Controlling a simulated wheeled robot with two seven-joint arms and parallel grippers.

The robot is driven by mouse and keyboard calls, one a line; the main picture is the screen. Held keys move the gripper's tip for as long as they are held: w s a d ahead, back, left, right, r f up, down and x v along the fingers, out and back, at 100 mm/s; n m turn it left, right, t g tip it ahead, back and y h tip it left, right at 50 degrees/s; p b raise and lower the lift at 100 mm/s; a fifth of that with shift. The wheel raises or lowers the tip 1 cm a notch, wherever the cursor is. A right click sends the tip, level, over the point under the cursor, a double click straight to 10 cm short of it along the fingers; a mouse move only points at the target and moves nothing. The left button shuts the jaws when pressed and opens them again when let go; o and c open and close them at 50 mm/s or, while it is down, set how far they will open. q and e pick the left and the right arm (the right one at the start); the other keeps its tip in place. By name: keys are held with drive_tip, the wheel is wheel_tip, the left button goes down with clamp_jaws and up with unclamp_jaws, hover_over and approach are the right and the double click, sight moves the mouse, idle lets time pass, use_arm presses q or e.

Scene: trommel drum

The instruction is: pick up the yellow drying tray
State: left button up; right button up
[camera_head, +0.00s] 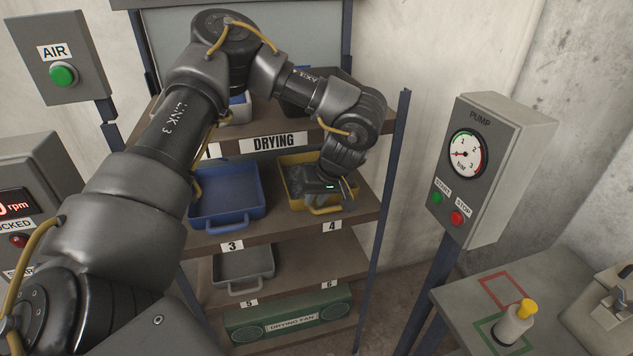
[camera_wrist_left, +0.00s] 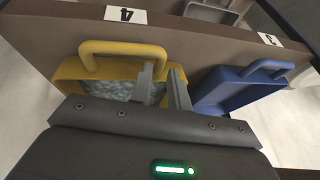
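The yellow drying tray (camera_head: 293,203) stands on the shelf above label 4, with grey lumpy material in it. Its looped handle at the front also shows in the left wrist view (camera_wrist_left: 124,48). My left gripper (camera_head: 341,191) reaches down over the tray's right part in the head view. In the left wrist view its two fingers (camera_wrist_left: 165,85) are apart, pointing toward the tray's handle side. The near end of the handle is close to the fingertips; I cannot tell whether they touch. My wrist hides part of the tray. My right gripper is not in view.
A blue tray (camera_head: 226,195) stands left of it above label 3. A grey tray (camera_head: 243,264) is on the shelf below, above a green drying fan (camera_head: 290,318). A rack post (camera_head: 385,200) and the pump box (camera_head: 487,165) stand to the right.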

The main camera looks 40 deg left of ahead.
sight(312, 205)
use_arm(q)
drive_tip(key=x, duration=0.2)
drive_tip(key=shift+a+f, duration=0.1)
drive_tip(key=shift+f, duration=0.4)
clamp_jaws()
drive_tip(key=shift+r, duration=0.1)
